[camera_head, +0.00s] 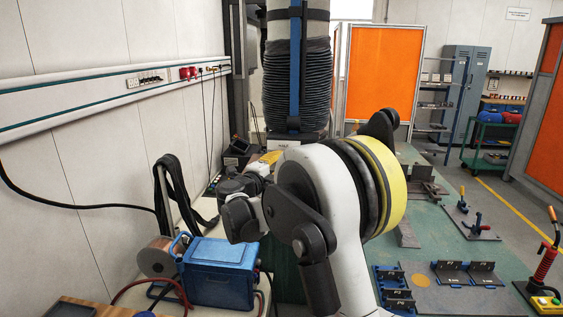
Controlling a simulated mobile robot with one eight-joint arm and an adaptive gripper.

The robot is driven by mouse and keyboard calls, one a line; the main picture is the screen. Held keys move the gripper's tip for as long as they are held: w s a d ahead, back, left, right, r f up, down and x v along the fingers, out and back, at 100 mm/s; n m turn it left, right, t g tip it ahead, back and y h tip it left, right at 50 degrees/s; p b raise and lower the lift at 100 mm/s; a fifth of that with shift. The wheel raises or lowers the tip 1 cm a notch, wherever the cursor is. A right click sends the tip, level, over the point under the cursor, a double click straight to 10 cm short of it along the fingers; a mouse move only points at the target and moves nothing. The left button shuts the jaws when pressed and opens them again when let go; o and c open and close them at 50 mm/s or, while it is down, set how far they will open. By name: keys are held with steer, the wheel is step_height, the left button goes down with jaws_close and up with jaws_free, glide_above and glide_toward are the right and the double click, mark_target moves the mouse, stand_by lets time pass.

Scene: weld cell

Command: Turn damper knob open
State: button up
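A black ribbed extraction duct (296,80) with a blue strap hangs at the upper middle. A grey collar (290,140) is at its lower end. A small yellow part (268,157) shows just below and left of the collar; I cannot tell whether it is the damper knob. No other knob stands out clearly. My gripper (238,200), dark grey, is left of my white arm, lower than the yellow part and apart from it in the picture. Its fingers overlap from this angle, so their opening is unclear. I see nothing held in it. My arm hides what is behind it.
A blue welding unit (218,272) with a wire spool (157,257) stands below my gripper. Black cables (178,195) hang by the left wall. The green table (460,262) on the right carries fixtures and clamps. Orange screens (384,68) stand behind.

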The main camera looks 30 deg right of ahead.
stand_by(0.3)
steer(key=o, duration=1.2)
steer(key=v, duration=1.2)
